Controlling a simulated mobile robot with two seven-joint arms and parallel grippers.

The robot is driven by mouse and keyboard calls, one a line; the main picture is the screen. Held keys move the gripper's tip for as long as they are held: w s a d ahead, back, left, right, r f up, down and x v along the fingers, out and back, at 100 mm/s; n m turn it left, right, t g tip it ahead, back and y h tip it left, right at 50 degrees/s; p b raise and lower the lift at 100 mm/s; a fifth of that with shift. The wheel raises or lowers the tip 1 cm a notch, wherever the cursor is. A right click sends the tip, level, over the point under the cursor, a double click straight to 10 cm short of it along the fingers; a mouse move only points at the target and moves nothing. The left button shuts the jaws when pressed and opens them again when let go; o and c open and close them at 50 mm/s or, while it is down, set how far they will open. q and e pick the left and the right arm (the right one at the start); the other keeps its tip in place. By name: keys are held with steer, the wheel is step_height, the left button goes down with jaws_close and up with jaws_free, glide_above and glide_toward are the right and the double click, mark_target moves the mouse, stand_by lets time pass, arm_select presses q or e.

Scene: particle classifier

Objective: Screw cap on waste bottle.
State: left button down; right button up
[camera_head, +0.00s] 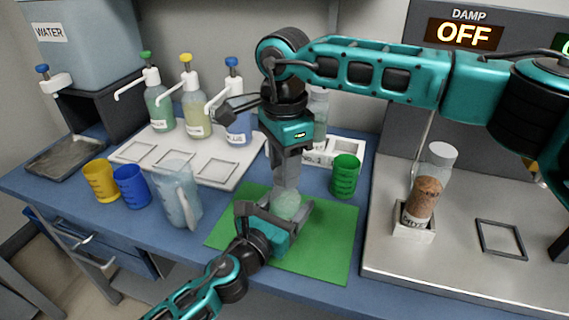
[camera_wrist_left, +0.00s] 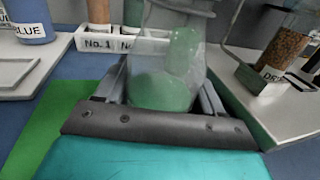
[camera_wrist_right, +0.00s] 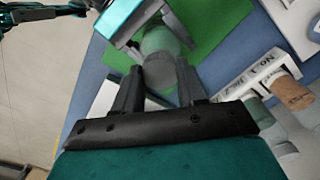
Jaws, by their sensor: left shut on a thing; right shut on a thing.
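My right gripper (camera_head: 287,172) points straight down above the bottle, shut on a pale greyish cap (camera_wrist_right: 188,78). The cap is at the bottle's top, in line with it; whether its thread is engaged cannot be seen. The bottle's neck is mostly hidden by the fingers.
A green beaker (camera_head: 345,176) stands just right of the grippers. A clear jug (camera_head: 178,200), a blue cup (camera_head: 131,186) and a yellow cup (camera_head: 100,181) stand left. Pump bottles on a white tray (camera_head: 215,172) and a vial rack (camera_head: 345,150) are behind. The mat's right part is clear.

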steer(key=m, duration=0.5)
steer(key=shift+m, duration=0.4)
steer(key=m, duration=1)
steer(key=shift+w+m, duration=0.1)
steer(key=shift+m, duration=0.3)
steer(key=m, duration=1)
steer(key=shift+d+m, duration=0.1)
steer(key=shift+m, duration=0.3)
steer(key=m, duration=1)
steer(key=shift+m, duration=0.3)
steer(key=m, duration=0.4)
steer(key=shift+m, duration=0.3)
steer(key=o, duration=1.1)
steer(key=shift+f, duration=0.1)
